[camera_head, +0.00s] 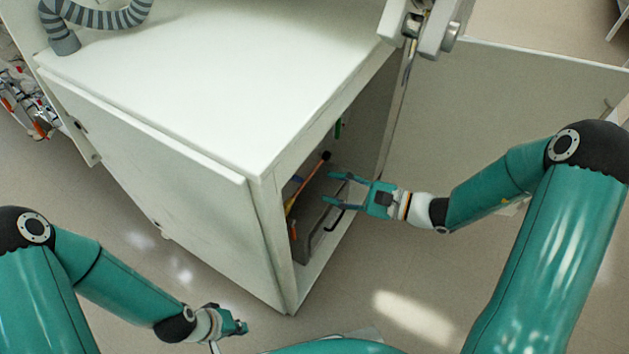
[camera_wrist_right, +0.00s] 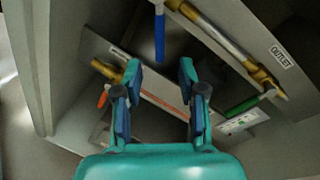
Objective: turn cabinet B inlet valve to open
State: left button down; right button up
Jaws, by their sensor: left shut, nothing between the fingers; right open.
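Valve handles show inside an open white cabinet (camera_head: 180,80); no readable letter marks it as cabinet B. In the right wrist view there is a blue handle (camera_wrist_right: 160,38), a green handle (camera_wrist_right: 243,106) near a plate reading OUTLET (camera_wrist_right: 281,57), and an orange handle (camera_wrist_right: 103,99) by a brass fitting (camera_wrist_right: 105,69). I cannot read any inlet label. My right gripper (camera_head: 334,187) is open and reaches into the cabinet opening. In its wrist view its fingers (camera_wrist_right: 160,72) are apart with nothing held, the orange handle just left of them. My left gripper (camera_head: 240,329) is shut and empty, outside the cabinet.
A bent dark bar handle (camera_head: 333,222) shows below my right gripper. A metal latch (camera_head: 430,28) is above the opening, with an open panel (camera_head: 500,120) behind. Floor at the front is clear.

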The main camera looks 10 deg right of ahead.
jog(key=v, duration=0.2)
jog(key=shift+s+d, duration=0.2)
jog(key=shift+d, duration=0.05)
